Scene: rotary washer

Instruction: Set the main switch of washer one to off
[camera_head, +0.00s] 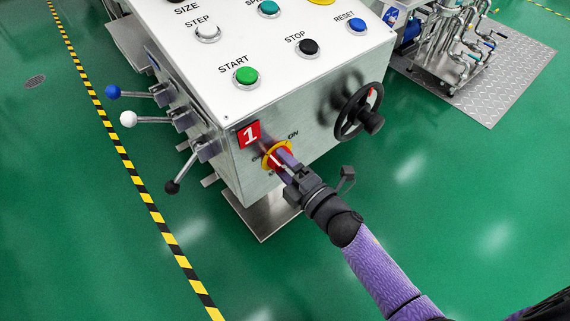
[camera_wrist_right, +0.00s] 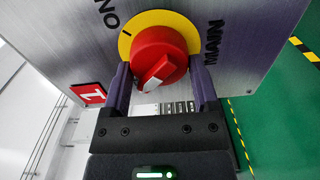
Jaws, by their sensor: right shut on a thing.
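Washer one's main switch is a red knob (camera_wrist_right: 158,55) on a yellow disc (camera_wrist_right: 175,20), set in the grey front panel. In the head view the knob (camera_head: 281,160) is partly covered by my right gripper (camera_head: 283,158). In the right wrist view the gripper's two purple fingers (camera_wrist_right: 160,75) are shut on the knob, one on each side. The knob's white pointer mark (camera_wrist_right: 153,84) faces the lower left there, away from the "ON" lettering (camera_wrist_right: 108,14). In the head view "ON" is right of the disc; the lettering on its left is partly hidden. My left gripper is out of view.
A red "1" plate (camera_head: 249,134) sits left of the switch. A black handwheel (camera_head: 360,110) stands out to the right. Levers with blue, white and black (camera_head: 172,187) balls stick out on the left side. Coloured buttons cover the top. The green floor in front is clear.

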